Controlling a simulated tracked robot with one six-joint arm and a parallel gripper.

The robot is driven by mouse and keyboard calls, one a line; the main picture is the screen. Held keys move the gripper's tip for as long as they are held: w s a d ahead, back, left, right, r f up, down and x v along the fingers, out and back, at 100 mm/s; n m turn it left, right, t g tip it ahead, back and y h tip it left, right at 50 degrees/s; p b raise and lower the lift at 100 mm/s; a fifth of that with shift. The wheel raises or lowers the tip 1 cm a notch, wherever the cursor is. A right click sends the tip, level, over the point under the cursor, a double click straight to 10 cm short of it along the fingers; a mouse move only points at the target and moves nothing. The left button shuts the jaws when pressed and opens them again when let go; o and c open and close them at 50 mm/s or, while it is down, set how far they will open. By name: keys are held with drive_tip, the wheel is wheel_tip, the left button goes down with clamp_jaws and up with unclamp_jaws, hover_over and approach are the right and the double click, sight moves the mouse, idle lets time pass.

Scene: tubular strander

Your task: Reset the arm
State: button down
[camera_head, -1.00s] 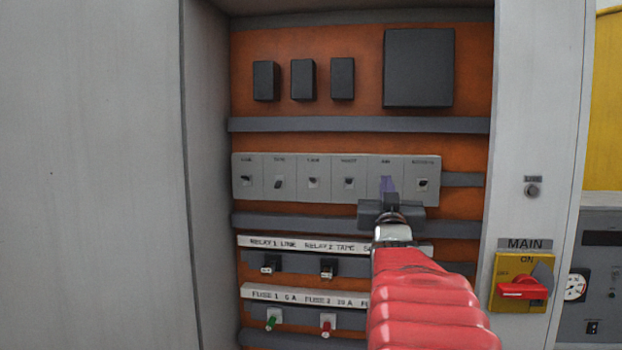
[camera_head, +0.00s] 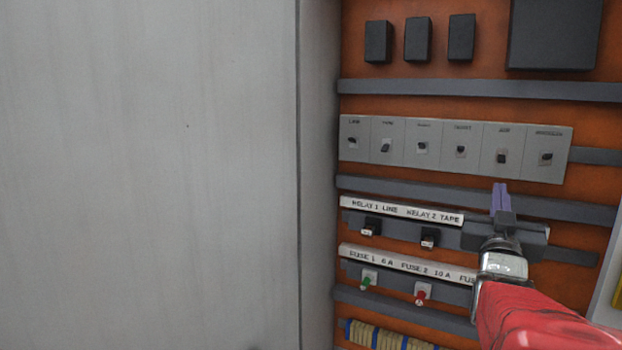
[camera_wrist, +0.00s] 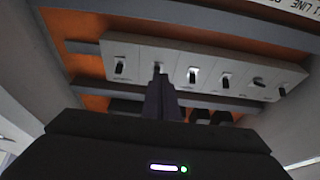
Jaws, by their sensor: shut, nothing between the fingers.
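My gripper (camera_head: 501,197) is shut and empty, its purple fingers together, at the end of my red arm (camera_head: 530,318). In the head view it shows just below the row of grey breaker switches (camera_head: 455,147), in front of the rail over the relay row. In the wrist view the shut fingers (camera_wrist: 160,97) point toward the same switch strip (camera_wrist: 205,68). Whether the fingertips touch anything cannot be told, but a gap shows under the switches in the head view.
The orange cabinet back carries black boxes (camera_head: 418,40), a relay label strip (camera_head: 402,210), and a green fuse (camera_head: 368,281) and red fuse (camera_head: 422,294) below. A grey cabinet wall (camera_head: 319,180) stands on the left. Coiled yellow wiring (camera_head: 390,337) shows at the bottom.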

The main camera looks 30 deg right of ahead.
idle(0.3)
drive_tip(key=w+a+f+n+y, duration=0.1)
drive_tip(key=w+a+f+y, duration=0.5)
drive_tip(key=a, duration=0.5)
drive_tip(key=w+a+f+n+y, duration=0.2)
drive_tip(key=w+a+f+y, duration=0.3)
drive_tip(key=a+f, duration=0.45)
drive_tip(key=s+a+f+n+g+y, duration=0.2)
drive_tip(key=s+a+f, duration=0.2)
drive_tip(key=a, duration=0.4)
drive_tip(key=s+a+f+n+g+y, duration=0.2)
drive_tip(key=s+a, duration=0.4)
drive_tip(key=a, duration=0.3)
drive_tip(key=s+a+f+n+g+y, duration=0.2)
drive_tip(key=s+a+f+n+g, duration=0.1)
drive_tip(key=s+a+f, duration=0.3)
drive_tip(key=shift+a+f+n+y, duration=0.4)
drive_tip(key=shift+a+f, duration=0.15)
drive_tip(key=shift+a, duration=0.65)
drive_tip(key=shift+a, duration=0.1)
